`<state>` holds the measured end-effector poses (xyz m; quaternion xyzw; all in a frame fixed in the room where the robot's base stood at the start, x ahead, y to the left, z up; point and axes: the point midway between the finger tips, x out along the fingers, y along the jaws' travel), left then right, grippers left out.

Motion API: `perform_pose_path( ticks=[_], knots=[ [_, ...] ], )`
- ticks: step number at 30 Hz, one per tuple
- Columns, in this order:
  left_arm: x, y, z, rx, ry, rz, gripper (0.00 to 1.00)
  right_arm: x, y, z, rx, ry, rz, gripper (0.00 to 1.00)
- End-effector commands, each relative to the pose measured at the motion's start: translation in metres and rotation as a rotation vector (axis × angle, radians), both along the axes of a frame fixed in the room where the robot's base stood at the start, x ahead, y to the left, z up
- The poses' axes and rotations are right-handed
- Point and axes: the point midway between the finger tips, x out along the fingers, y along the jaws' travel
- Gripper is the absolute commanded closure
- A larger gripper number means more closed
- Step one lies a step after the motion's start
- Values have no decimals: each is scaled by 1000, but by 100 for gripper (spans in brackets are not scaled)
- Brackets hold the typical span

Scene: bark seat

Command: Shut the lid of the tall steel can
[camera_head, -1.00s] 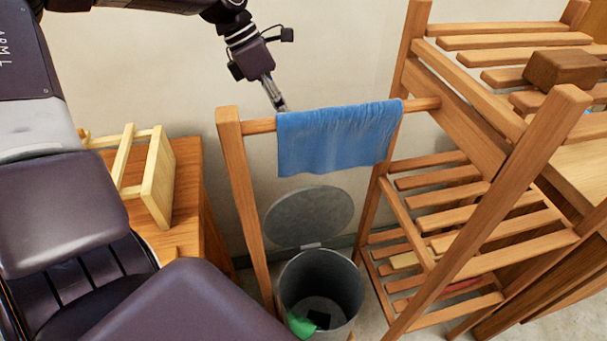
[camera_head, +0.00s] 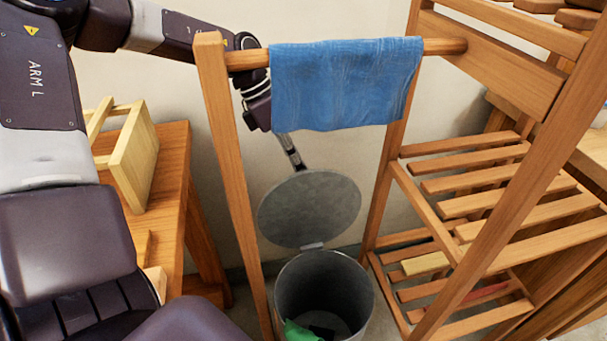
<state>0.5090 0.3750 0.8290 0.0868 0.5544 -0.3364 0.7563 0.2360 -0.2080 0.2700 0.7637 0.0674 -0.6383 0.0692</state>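The tall steel can (camera_head: 368,295) stands on the floor behind the wooden rail, with a green item and a dark item inside. Its round grey lid (camera_head: 310,208) is raised, hinged at the can's back rim and facing me. My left gripper (camera_head: 298,165) reaches down behind the rail, its tip at the lid's top edge. I cannot tell whether it touches the lid. Its fingers look close together, but their state is unclear, and the cloth hides part of the wrist. My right gripper is not in view.
A blue cloth (camera_head: 345,85) hangs over the wooden rail (camera_head: 445,46) between my view and the arm. A slatted wooden rack (camera_head: 470,210) stands at the right. A wooden table (camera_head: 172,165) with a pale wooden frame (camera_head: 135,155) is at the left.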

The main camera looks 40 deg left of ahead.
Motion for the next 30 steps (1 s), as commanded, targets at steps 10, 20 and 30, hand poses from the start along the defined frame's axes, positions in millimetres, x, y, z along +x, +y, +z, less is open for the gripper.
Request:
perform_pose_path(
  ticks=[10, 20, 30],
  knots=[
    [4, -11, -23, 0, 0, 0, 83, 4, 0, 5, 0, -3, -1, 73],
    [4, -11, -23, -1, -1, 0, 99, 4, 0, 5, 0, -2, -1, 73],
    [4, -10, -23, -1, -1, 0, 100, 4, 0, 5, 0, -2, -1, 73]
  ],
)
